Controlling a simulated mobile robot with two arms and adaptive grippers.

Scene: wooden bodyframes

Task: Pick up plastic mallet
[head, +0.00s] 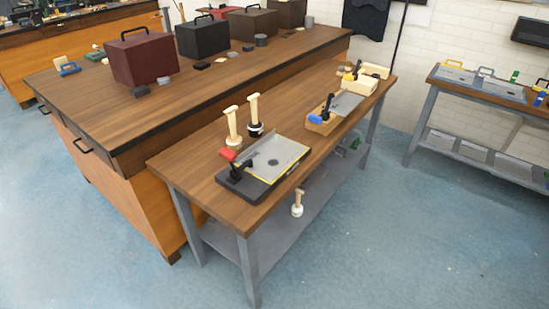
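Two cream-handled, mallet-like tools stand upright on the near wooden workbench (185,172) in the head view. The left one (233,127) has a pale base. The right one (254,112) has a dark and white base. A smaller-looking similar tool (298,201) stands upright on the grey lower shelf (268,228). I cannot tell which of these is the plastic one. Neither of my grippers shows in the head view.
A dark-based device with a metal plate (277,157) sits at the bench's near end. Another device (345,104) stands farther back. A larger cabinet bench (190,90) with toolboxes adjoins behind. A side table (470,85) stands right. The blue floor (400,235) in front is clear.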

